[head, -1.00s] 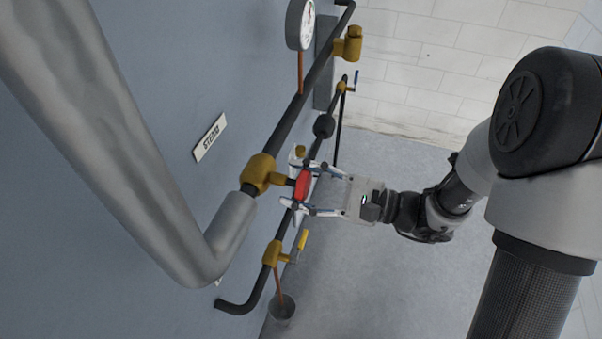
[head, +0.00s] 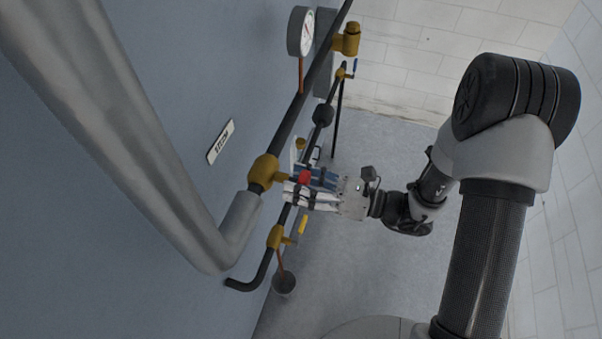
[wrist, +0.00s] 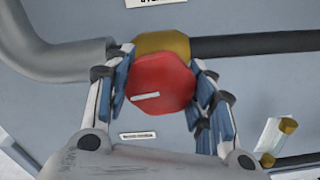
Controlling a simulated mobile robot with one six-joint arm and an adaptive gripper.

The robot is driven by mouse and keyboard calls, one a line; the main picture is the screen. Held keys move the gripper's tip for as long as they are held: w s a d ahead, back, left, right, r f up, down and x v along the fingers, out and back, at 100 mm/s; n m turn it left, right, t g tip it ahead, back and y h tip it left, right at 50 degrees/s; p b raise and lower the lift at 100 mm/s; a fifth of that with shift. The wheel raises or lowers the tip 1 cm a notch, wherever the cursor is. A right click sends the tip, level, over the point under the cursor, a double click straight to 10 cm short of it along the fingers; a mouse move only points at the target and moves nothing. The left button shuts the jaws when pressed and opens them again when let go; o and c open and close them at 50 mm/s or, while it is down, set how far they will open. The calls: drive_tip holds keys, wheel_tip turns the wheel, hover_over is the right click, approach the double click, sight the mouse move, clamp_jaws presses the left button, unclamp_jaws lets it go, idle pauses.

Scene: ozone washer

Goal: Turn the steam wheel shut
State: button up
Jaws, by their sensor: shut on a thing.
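The red steam wheel (head: 305,177) sits on a brass valve body (head: 264,172) in the dark pipe. It also shows in the wrist view as a red wheel (wrist: 160,87) with a pale mark across its face, and brass (wrist: 165,44) behind it. My gripper (head: 306,188) is shut on the wheel, with one finger on its left and one on its right in the wrist view. The fingers hide part of the wheel in the head view. A STEAM label (head: 221,142) is on the wall near the valve.
A thick grey lagged pipe (head: 130,130) runs close along the wall. A gauge (head: 300,32) and brass fitting (head: 347,40) are above. A yellow-handled valve (head: 276,237) and small bucket (head: 284,284) are below. Floor (head: 350,270) to the right is open.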

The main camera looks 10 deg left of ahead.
drive_tip(key=m+p, duration=0.4)
drive_tip(key=m, duration=0.1)
drive_tip(key=shift+r+m, duration=0.15)
drive_tip(key=shift+m, duration=0.15)
drive_tip(key=m+p, duration=0.2)
drive_tip(key=m, duration=0.2)
drive_tip(key=shift+p, duration=0.4)
drive_tip(key=m+p, duration=0.2)
drive_tip(key=m, duration=0.3)
drive_tip(key=m+p, duration=0.1)
drive_tip(key=m, duration=0.3)
drive_tip(key=shift+m+p, duration=0.3)
drive_tip(key=shift+m, duration=0.1)
drive_tip(key=o, duration=1.1)
drive_tip(key=shift+d, duration=0.1)
